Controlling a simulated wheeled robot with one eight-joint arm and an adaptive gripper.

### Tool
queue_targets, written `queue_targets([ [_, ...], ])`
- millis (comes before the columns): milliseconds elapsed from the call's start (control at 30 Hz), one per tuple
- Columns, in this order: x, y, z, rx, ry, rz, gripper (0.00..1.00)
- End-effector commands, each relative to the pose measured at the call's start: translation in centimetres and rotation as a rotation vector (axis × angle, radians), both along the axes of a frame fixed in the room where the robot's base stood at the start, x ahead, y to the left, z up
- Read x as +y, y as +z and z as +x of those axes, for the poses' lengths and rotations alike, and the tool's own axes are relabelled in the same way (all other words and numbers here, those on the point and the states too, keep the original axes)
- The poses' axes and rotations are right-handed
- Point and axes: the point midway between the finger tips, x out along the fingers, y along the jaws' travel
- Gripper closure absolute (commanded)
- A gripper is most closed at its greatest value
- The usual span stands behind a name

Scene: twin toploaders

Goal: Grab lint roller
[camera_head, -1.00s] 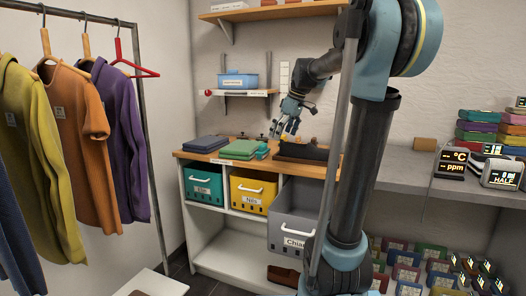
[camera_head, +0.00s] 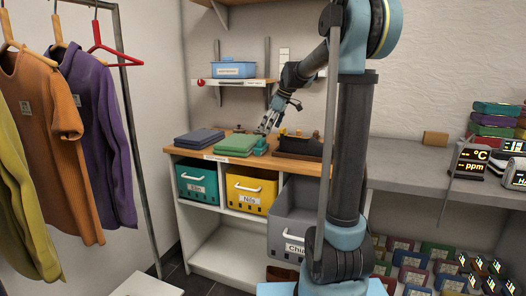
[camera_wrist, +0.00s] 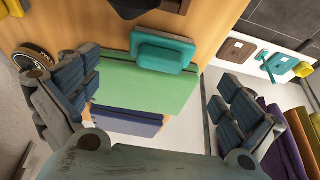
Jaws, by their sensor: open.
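I cannot tell for certain which thing is the lint roller. A teal object with a rounded, handle-like top (camera_head: 260,146) lies on the wooden counter (camera_head: 180,151), beside a green folded cloth (camera_head: 235,144). In the wrist view the teal object (camera_wrist: 163,50) lies at the far edge of the green cloth (camera_wrist: 140,88), ahead of the space between my fingers. My gripper (camera_head: 268,122) is just above the teal object in the head view. Its fingers are wide apart in the wrist view, with nothing between them.
A blue folded cloth (camera_head: 199,137) lies left of the green one. A dark tray (camera_head: 303,147) sits to the right. Teal (camera_head: 197,185), yellow (camera_head: 247,192) and grey (camera_head: 292,205) bins stand below. A shelf with a blue box (camera_head: 234,70) is above. Hanging clothes (camera_head: 100,130) are left.

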Motion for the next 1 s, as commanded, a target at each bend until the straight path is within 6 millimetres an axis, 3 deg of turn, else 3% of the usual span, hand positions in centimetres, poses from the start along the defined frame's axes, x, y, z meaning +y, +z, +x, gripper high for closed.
queue_targets([
  [200,1.4,-3.0,0.4,0.0,0.002,0.0,0.0],
  [467,2.0,-4.4,0.6,0.001,0.004,0.0,0.0],
  [733,3.3,-7.6,1.2,0.001,0.003,0.0,0.0],
  [1000,3.5,-8.6,1.3,0.001,0.001,-0.001,0.0],
])
